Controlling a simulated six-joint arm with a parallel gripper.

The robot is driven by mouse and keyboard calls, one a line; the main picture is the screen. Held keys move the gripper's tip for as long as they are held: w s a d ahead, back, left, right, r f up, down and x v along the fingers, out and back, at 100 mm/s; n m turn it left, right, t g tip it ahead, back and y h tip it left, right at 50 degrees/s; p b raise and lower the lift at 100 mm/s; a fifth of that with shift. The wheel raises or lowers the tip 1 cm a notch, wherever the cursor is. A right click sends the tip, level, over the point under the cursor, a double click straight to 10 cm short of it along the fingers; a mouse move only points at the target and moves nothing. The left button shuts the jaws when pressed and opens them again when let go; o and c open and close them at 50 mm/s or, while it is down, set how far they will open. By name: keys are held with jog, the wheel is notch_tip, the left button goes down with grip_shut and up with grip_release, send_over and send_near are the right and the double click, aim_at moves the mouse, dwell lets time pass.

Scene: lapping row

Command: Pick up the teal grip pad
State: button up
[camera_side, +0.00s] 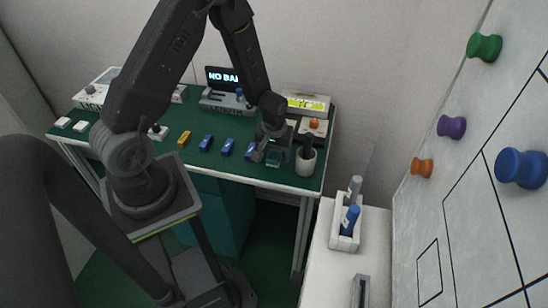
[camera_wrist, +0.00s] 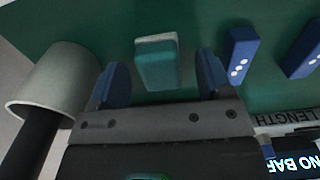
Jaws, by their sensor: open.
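The teal grip pad (camera_wrist: 157,66) lies on the green table top (camera_wrist: 75,22). In the wrist view it sits between my gripper's (camera_wrist: 160,78) two blue fingertips, with a gap on each side. The fingers are open and empty, and they do not appear to touch the pad. In the side view my gripper (camera_side: 269,150) hangs low over the right part of the table. The teal pad (camera_side: 273,158) shows small there, partly hidden by the gripper.
A pale cup (camera_wrist: 60,75) with a dark handle in it stands close beside my gripper; it also shows in the side view (camera_side: 306,164). A blue block (camera_wrist: 241,52) with white dots lies on the other side.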

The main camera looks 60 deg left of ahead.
aim_at(274, 154)
jog(key=shift+f, duration=0.4)
jog(key=c, duration=1)
jog(key=shift+r, duration=0.1)
jog(key=shift+r, duration=0.55)
notch_tip(274, 154, up, 3)
jog(key=shift+f, duration=0.15)
jog(key=s+a+r, duration=0.7)
jog(key=a, duration=0.2)
jog(key=shift+s, duration=0.3)
